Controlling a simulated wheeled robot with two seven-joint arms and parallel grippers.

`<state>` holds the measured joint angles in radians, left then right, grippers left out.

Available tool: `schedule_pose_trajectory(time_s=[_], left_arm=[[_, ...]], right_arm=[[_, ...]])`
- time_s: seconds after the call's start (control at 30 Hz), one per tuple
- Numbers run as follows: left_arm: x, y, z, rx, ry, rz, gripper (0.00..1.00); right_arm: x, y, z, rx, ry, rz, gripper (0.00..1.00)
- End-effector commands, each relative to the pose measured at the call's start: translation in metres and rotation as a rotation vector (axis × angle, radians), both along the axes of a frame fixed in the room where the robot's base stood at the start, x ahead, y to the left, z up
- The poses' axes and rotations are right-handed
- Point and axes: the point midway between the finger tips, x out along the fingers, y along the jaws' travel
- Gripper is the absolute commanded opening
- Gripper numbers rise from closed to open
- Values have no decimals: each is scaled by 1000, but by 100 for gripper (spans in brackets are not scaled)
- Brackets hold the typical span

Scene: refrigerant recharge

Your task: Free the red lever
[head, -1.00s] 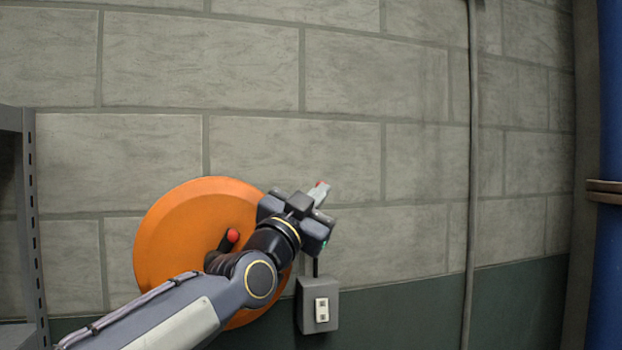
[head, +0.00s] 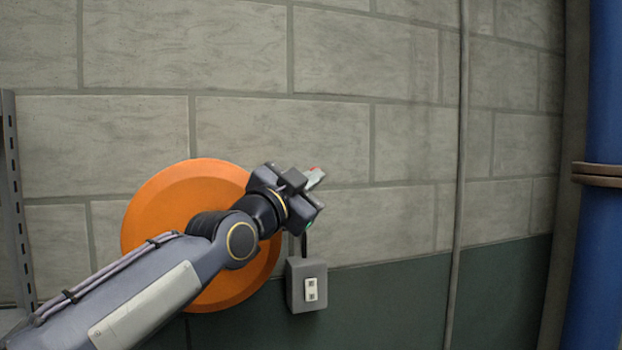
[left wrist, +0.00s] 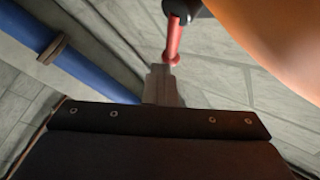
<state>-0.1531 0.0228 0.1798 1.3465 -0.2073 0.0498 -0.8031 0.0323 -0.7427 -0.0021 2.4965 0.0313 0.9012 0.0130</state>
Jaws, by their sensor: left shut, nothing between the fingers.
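The red lever (left wrist: 173,42) shows in the left wrist view as a red rod running from a black hub (left wrist: 187,9) down to a rounded end. That end appears just beyond my left fingertips; I cannot tell whether they touch. My left gripper (head: 315,178) is shut and empty, pointing up and right in front of the wall. Its narrow grey fingers (left wrist: 160,80) also show in the left wrist view. A small red patch (head: 312,169) shows at the fingertips in the head view; I cannot tell whether it is the lever. My right gripper is not in view.
A large orange disc (head: 165,200) stands behind my left arm. A grey outlet box (head: 293,290) is on the wall below the gripper. A thin conduit (head: 461,150) and a blue pipe (head: 605,110) run vertically at the right. A metal rack (head: 12,190) edges the left.

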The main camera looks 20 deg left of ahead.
Motion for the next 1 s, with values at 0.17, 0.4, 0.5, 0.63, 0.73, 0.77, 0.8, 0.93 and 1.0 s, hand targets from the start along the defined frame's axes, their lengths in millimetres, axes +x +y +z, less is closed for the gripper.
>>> schedule_pose_trajectory(time_s=[0.17,0.4,0.5,0.63,0.73,0.77,0.8,0.93,1.0], left_arm=[[2,3,-2,37,30,7,0],[3,1,-4,75,60,5,0],[4,0,-5,74,59,5,0],[4,-1,-6,76,59,6,0],[5,-2,-8,75,59,5,0],[5,-2,-7,84,65,5,0],[5,-2,-8,101,79,5,0],[6,-4,-10,151,116,5,0],[6,-4,-11,174,133,5,0]], right_arm=[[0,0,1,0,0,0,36],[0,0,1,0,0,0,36],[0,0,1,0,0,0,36],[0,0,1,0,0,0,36],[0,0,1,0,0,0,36],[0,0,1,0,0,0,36],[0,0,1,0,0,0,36],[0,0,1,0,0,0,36],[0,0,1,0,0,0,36]])
